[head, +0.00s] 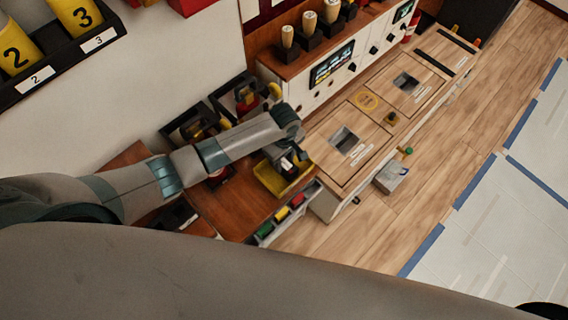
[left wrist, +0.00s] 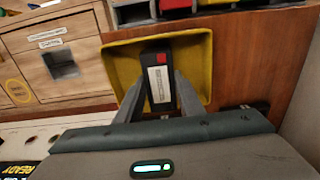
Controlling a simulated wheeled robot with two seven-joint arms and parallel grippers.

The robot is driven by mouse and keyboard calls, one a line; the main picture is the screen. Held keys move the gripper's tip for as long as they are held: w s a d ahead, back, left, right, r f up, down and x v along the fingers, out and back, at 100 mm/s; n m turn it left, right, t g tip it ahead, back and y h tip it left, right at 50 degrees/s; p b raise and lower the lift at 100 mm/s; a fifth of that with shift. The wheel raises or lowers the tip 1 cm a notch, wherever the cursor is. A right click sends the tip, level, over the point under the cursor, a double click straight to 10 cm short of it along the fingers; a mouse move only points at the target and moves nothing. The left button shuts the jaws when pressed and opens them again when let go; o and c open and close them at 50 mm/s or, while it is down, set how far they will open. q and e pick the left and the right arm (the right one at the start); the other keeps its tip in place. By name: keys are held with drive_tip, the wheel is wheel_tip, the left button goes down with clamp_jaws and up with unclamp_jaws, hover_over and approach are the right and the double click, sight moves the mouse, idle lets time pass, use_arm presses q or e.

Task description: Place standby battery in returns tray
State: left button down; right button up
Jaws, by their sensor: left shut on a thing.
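The standby battery (left wrist: 158,80) is a dark block with a pale label and a red patch. My left gripper (left wrist: 160,98) is shut on it, with one finger along each side. In the left wrist view the battery is in front of the yellow tray (left wrist: 198,55); I cannot tell whether it touches the tray floor. In the head view the yellow tray (head: 266,180) sits on the brown wooden bench, with my left gripper (head: 288,162) over it and the battery largely hidden. I take this tray to be the returns tray; no label on it is readable. My right gripper is not in view.
Dark bins (head: 192,125) stand behind the tray, against the wall. A rack with green, yellow and red items (head: 282,213) is at the bench's front edge. A wooden cabinet (head: 345,145) with recessed panels adjoins on the right.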

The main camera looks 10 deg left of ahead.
sight(284, 162)
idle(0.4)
use_arm(q)
drive_tip(key=c, duration=1.2)
unclamp_jaws()
drive_tip(key=shift+f, duration=0.1)
wheel_tip(284, 162, up, 12)
drive_tip(key=shift+b, duration=0.45)
